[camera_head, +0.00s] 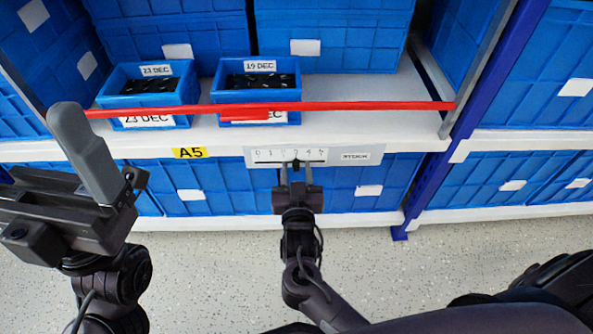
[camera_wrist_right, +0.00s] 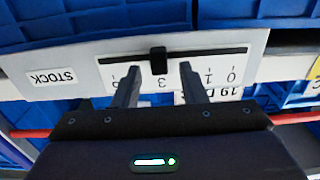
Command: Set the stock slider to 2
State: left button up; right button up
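The stock slider is a white plate (camera_head: 262,154) on the shelf's front edge with a dark horizontal slot and a number scale. Its black knob (camera_wrist_right: 158,60) stands at the 3 in the right wrist view, where the scale appears upside down. My right gripper (camera_wrist_right: 159,75) is open, one finger on each side of the knob, with a visible gap on both sides. In the head view the right gripper (camera_head: 297,175) is in front of the plate. The fingers hide the 2 and 4 in the wrist view. My left gripper (camera_head: 88,155) is away at the left; its opening is unclear.
A STOCK label (camera_head: 355,156) is right of the scale. Two blue bins (camera_head: 150,97) with dark contents stand on the shelf above, behind a red bar (camera_head: 350,106). A yellow A5 tag (camera_head: 188,153) is to the left. A blue upright (camera_head: 430,180) stands at the right.

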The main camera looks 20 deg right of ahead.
grip_shut()
jog(key=a, duration=0.2)
jog(key=shift+w+a+p, duration=0.35)
jog(key=shift+w+a, duration=0.05)
grip_release()
